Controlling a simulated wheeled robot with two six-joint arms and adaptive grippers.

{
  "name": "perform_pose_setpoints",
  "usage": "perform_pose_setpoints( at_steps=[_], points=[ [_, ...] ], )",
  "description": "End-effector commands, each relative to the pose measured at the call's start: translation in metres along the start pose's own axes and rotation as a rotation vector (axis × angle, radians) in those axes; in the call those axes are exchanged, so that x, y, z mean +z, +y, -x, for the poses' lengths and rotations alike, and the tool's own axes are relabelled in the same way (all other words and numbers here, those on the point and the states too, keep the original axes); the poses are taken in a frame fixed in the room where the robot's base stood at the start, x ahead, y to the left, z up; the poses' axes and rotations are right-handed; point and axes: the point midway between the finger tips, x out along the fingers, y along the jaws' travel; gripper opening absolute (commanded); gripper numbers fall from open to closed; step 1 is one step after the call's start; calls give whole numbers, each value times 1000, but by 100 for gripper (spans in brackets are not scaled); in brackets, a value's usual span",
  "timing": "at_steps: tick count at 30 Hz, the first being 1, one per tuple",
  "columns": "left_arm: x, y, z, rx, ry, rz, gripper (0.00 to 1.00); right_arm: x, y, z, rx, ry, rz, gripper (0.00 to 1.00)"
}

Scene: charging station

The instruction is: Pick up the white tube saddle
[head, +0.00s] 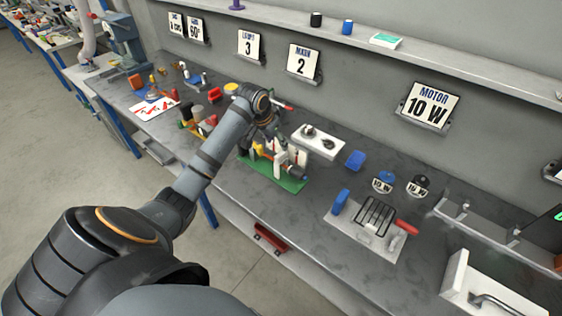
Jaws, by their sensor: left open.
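A green board (268,176) on the workbench carries several small parts, among them an upright white piece (281,164) that looks like the white tube saddle. I cannot be sure of this at this size. Yellow and dark parts stand beside it. My left arm reaches over the bench from the left. My left gripper (273,136) points down above the back of the board, close to the white piece. It is open, its fingers are small and partly lost among the parts, and I cannot see anything held. My right gripper is not in view.
Right of the board are a white plate (318,141) with dark knobs, a blue block (355,160) and a fixture with black bars (376,215) and a red handle (407,227). Coloured parts stand to the left. A wall shelf (420,67) runs behind the grey bench.

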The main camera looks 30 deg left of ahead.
Motion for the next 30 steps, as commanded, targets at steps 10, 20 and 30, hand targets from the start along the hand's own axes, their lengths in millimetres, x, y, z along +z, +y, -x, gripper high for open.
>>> perform_pose_setpoints(
  at_steps=[10, 20, 30],
  points=[
    [1, 1, -44, 0, -2, 0, 49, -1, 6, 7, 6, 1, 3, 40],
    [7, -1, -83, 1, -3, 2, 49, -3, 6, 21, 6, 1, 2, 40],
    [8, -2, -96, -2, -1, -2, 49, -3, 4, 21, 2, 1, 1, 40]
  ],
)
